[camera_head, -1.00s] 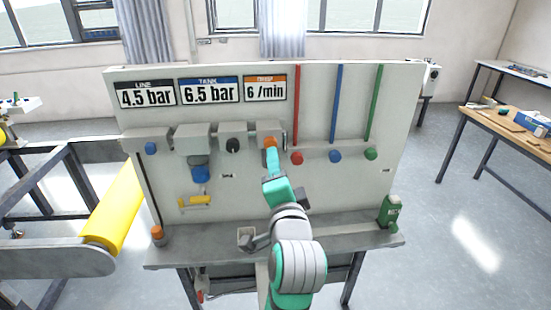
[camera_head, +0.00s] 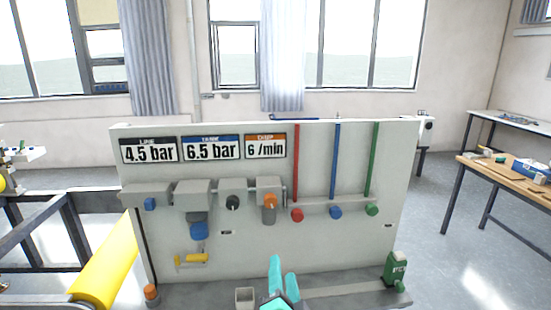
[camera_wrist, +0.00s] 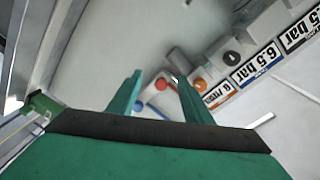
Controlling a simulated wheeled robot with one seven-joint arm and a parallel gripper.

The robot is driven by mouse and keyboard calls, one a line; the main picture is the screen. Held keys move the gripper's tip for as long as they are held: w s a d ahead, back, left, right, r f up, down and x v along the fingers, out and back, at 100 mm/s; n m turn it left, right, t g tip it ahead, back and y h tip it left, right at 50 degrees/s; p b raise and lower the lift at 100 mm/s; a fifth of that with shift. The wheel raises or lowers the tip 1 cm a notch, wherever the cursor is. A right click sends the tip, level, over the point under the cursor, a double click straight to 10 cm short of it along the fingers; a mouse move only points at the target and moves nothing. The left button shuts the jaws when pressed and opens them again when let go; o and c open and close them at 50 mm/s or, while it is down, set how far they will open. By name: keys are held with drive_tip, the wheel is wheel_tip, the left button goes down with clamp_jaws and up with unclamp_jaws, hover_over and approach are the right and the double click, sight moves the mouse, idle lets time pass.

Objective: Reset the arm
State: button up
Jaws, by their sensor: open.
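My gripper (camera_head: 283,283) is low in front of the panel board (camera_head: 330,250), at the bottom middle of the head view. Its two teal fingers are apart and nothing is between them. In the wrist view my gripper (camera_wrist: 155,95) also shows open, with the board's knobs and labels beyond the fingers. The orange knob with a grey lower part (camera_head: 269,208) is on the board above the gripper, apart from it. Most of my arm is out of the head view.
The board carries displays reading 4.5 bar (camera_head: 149,150), 6.5 bar (camera_head: 210,148) and 6 /min (camera_head: 265,147). A green bottle (camera_head: 396,268), a small grey cup (camera_head: 245,297) and an orange-topped container (camera_head: 152,294) stand on the ledge. A yellow roller (camera_head: 108,265) is at left.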

drive_tip(key=s+f+n+g+h, duration=0.1)
drive_tip(key=s+f+n, duration=0.2)
drive_tip(key=s+f, duration=0.7)
drive_tip(key=s+f+n, duration=0.3)
drive_tip(key=s+f, duration=0.4)
drive_tip(key=f, duration=0.5)
drive_tip(key=s+a+f+n, duration=0.1)
drive_tip(key=s+n, duration=0.1)
drive_tip(key=s, duration=0.9)
drive_tip(key=s+a+f+n+g, duration=0.1)
drive_tip(key=s+f+n, duration=0.1)
drive_tip(key=s, duration=1)
drive_tip(key=shift+s+f+n, duration=0.15)
drive_tip(key=shift+f+n, duration=0.15)
drive_tip(key=shift+n, duration=0.1)
